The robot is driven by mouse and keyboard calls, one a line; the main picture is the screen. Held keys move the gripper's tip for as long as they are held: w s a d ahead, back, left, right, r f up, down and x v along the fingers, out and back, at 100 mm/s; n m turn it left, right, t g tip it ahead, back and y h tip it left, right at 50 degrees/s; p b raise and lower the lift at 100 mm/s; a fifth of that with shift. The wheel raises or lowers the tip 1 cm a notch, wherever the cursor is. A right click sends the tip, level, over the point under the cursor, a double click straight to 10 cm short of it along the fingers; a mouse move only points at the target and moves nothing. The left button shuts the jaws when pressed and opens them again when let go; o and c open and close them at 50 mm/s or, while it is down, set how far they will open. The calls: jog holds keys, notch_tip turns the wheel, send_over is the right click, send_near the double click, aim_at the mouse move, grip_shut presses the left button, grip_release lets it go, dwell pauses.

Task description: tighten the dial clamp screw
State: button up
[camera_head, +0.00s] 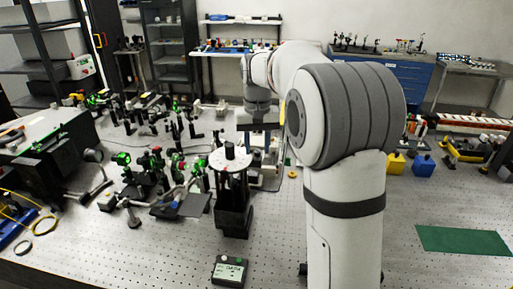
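A round white dial (230,159) with a dark knob in its middle sits on top of a black upright stand (234,210) near the middle of the bench. I cannot make out its clamp screw at this size. My arm reaches up and away from the right foreground, and its wrist bends down behind and to the right of the dial. My gripper (260,128) is small and dark there, just beyond the dial in the picture. It appears apart from the dial. Its fingers are not clear, so I cannot tell whether they are open or hold anything.
The perforated bench (130,262) is crowded with optical mounts on the left. A small black box with a display (229,271) lies in front of the stand. Yellow and blue blocks (423,166) and a green mat (463,240) lie on the right.

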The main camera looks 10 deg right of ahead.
aim_at(258, 153)
notch_tip(258, 153, up, 7)
jog(key=shift+f+b, duration=0.15)
jog(key=shift+b, duration=0.15)
jog(key=shift+s, duration=0.25)
jog(key=s+f+t, duration=0.1)
jog(key=s+f, duration=0.3)
jog(key=s, duration=0.5)
jog(key=s+f+n+t+b, duration=0.1)
jog(key=s+f, duration=0.3)
jog(key=s, duration=0.5)
jog(key=s+f+t, duration=0.1)
jog(key=s+f, duration=0.4)
jog(key=s, duration=0.4)
jog(key=shift+s+a, duration=0.2)
jog(key=shift+a, duration=0.15)
